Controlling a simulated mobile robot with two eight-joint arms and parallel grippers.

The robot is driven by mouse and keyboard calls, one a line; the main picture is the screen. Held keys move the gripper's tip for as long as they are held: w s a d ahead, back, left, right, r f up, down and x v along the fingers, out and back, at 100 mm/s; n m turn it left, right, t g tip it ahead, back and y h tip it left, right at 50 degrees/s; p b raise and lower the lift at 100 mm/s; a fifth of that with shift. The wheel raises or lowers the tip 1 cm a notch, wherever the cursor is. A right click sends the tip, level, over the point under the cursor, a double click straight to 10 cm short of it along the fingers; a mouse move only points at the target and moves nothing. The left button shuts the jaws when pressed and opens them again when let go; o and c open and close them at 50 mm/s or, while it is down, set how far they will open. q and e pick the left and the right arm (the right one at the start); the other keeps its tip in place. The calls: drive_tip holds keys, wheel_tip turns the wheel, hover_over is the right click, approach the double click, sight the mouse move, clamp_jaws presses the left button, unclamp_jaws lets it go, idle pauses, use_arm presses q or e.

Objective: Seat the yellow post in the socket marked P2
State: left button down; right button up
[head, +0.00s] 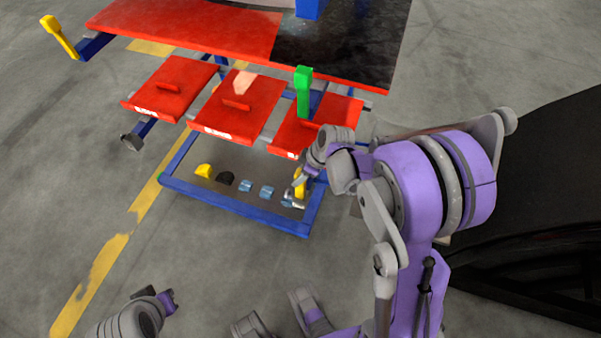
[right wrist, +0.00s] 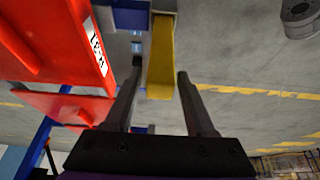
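A yellow post (head: 300,182) stands at the right end of the low row by the blue frame, partly hidden by my right gripper (head: 297,187). In the right wrist view the yellow post (right wrist: 160,62) lies between the two fingers of my right gripper (right wrist: 160,75), which are apart with a gap on each side of it. Another yellow post (head: 60,38) stands tilted at the far left on a blue bar. No P2 mark is legible, so I cannot tell which socket it is. My left gripper (head: 165,300) is low at the left, away from the frame; its fingers are unclear.
Red panels (head: 168,85) with handles hang above the row. A green post (head: 303,92) stands by the right panel. Small yellow (head: 203,170), black (head: 225,178) and blue-grey (head: 246,186) pieces sit along the blue frame (head: 235,206). The floor in front is clear.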

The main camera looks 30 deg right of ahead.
drive_tip(key=shift+o, duration=0.9)
drive_tip(key=p+v, duration=0.2)
drive_tip(key=v, duration=0.9)
drive_tip(key=shift+w, duration=0.1)
drive_tip(key=s+a+r+m+t+h+p, duration=0.1)
drive_tip(key=s+a+r+m+h+p, duration=0.2)
drive_tip(key=s+a+r+m+p, duration=0.5)
drive_tip(key=s+a+r+p, duration=0.1)
drive_tip(key=s+r, duration=0.3)
drive_tip(key=r, duration=0.1)
drive_tip(key=shift+s+a+t, duration=0.15)
drive_tip(key=shift+a+t, duration=0.1)
drive_tip(key=shift+t, duration=0.15)
drive_tip(key=shift+r, duration=0.1)
